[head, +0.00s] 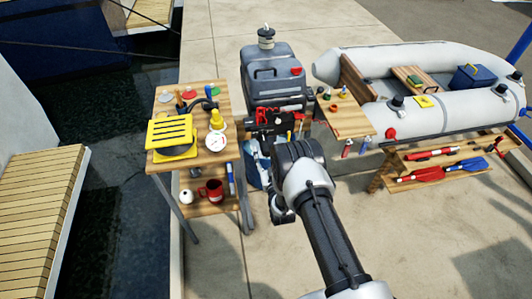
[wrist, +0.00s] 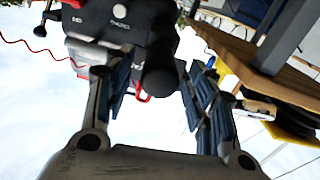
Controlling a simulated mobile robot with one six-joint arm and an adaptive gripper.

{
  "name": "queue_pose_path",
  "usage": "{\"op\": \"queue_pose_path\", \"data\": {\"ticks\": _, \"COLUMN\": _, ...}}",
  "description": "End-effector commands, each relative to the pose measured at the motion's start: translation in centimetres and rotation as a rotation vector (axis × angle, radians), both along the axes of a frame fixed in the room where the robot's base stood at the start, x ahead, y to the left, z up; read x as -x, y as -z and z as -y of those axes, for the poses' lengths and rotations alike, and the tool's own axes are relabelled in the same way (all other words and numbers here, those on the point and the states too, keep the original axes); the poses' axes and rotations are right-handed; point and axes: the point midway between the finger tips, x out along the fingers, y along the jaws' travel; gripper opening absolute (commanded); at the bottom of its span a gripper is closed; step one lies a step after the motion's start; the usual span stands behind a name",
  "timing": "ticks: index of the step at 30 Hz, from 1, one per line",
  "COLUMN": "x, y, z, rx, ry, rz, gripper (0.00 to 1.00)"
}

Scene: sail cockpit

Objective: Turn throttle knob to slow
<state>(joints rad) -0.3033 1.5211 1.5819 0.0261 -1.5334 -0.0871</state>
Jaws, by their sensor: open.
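The grey outboard motor (head: 272,72) stands between the two benches in the head view, with a red and black bracket (head: 272,117) below its cowl. In the wrist view a dark panel (wrist: 112,18) with small white marks and a white round spot fills the top; I cannot read the marks. A black rounded knob or grip end (wrist: 160,80) sticks out toward the camera, apparently the throttle knob. My gripper (wrist: 158,88) is open, its blue-padded fingers on either side of this knob. I see no clear contact. In the head view my arm hides the fingertips.
A wooden bench (head: 222,92) on the left carries a yellow slotted item (head: 170,132), a white gauge (head: 215,142) and a red mug (head: 211,191). On the right are a small wooden shelf (head: 350,122) and a grey inflatable boat (head: 440,110). A red coiled cord (wrist: 35,48) hangs beside the panel.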

Motion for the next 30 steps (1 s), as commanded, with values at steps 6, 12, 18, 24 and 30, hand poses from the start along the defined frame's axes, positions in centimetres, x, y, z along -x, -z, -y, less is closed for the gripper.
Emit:
{"op": "queue_pose_path", "data": {"ticks": 6, "x": -1.5, "y": 0.0, "z": -0.4, "rx": 0.000, "ry": 0.000, "rz": 0.000, "gripper": 0.51}}
{"op": "queue_pose_path", "data": {"ticks": 12, "x": -1.6, "y": 0.0, "z": -0.4, "rx": 0.000, "ry": 0.000, "rz": -0.001, "gripper": 0.51}}
{"op": "queue_pose_path", "data": {"ticks": 18, "x": -1.6, "y": 0.0, "z": -0.4, "rx": 0.000, "ry": 0.000, "rz": -0.001, "gripper": 0.42}}
{"op": "queue_pose_path", "data": {"ticks": 24, "x": -1.6, "y": 0.0, "z": -0.4, "rx": 0.000, "ry": 0.000, "rz": -0.001, "gripper": 0.29}}
{"op": "queue_pose_path", "data": {"ticks": 30, "x": -1.6, "y": 0.0, "z": -0.4, "rx": 0.000, "ry": 0.000, "rz": -0.001, "gripper": 0.16}}
